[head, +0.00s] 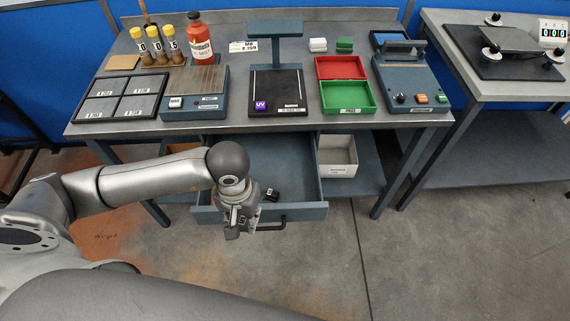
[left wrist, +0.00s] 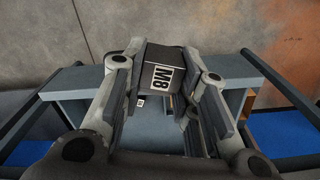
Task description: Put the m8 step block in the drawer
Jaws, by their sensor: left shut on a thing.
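The M8 step block (left wrist: 163,72), dark grey with a white M8 label, sits between the fingers of my left gripper (left wrist: 165,85), which is shut on it. In the head view my left gripper (head: 236,228) points down at the front panel of the open drawer (head: 300,207), left of the handle. The block is not clearly visible there. The drawer is pulled out below the bench. A small black block with a white label (head: 271,194) lies inside it, right of the gripper. My right gripper is not in view.
The bench top (head: 220,124) above holds a UV stand (head: 275,85), red and green trays (head: 346,97), a red bottle (head: 200,45) and yellow-capped vials. A white bin (head: 337,156) stands on the lower shelf, right of the drawer. The drawer floor beside the small block looks clear.

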